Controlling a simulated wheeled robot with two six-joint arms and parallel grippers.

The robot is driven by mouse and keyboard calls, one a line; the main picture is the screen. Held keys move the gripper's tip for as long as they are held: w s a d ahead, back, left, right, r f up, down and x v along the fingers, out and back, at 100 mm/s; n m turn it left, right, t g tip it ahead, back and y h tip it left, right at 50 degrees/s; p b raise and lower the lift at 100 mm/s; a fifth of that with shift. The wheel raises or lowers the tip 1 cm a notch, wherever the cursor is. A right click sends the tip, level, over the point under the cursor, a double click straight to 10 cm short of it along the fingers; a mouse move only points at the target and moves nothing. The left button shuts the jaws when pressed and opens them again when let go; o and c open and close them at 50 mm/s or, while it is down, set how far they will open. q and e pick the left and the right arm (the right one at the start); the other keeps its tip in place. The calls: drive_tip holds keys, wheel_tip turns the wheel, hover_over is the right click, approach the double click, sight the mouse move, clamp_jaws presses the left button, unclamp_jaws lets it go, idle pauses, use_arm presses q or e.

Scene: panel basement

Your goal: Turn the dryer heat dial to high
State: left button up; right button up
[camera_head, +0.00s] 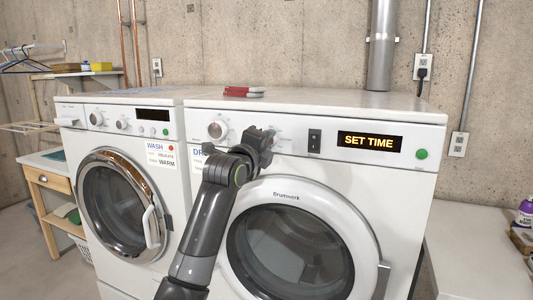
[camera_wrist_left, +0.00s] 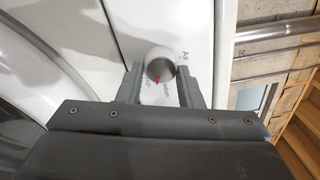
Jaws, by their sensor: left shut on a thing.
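The white dryer (camera_head: 400,165) stands at the right in the head view, with its control panel along the top front. My left gripper (camera_head: 268,140) is at this panel and mostly hides the dial behind it. In the left wrist view, the round heat dial (camera_wrist_left: 160,68) sits between the two fingers of my left gripper (camera_wrist_left: 160,88), which is shut on it. The dial's red pointer points to the lower part of that view, near small print too blurred to read surely. My right gripper is in neither view.
Another dryer dial (camera_head: 217,130) is left of my gripper. A black switch (camera_head: 314,141), a lit "SET TIME" display (camera_head: 369,142) and a green button (camera_head: 421,154) are to its right. The washer (camera_head: 120,120) stands at the left. A red-and-white object (camera_head: 244,91) lies on the dryer top.

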use_arm(q)
drive_tip(key=m+b, duration=0.2)
drive_tip(key=m, duration=0.1)
drive_tip(key=shift+a+r, duration=0.1)
drive_tip(key=shift+r, duration=0.05)
drive_tip(key=shift+r+m, duration=0.15)
drive_tip(key=shift+m, duration=0.35)
drive_tip(key=o, duration=0.7)
drive_tip(key=shift+o, duration=1.4)
drive_tip(key=shift+w+f, duration=0.15)
drive_tip(key=shift+f, duration=0.05)
drive_tip(key=shift+f, duration=0.1)
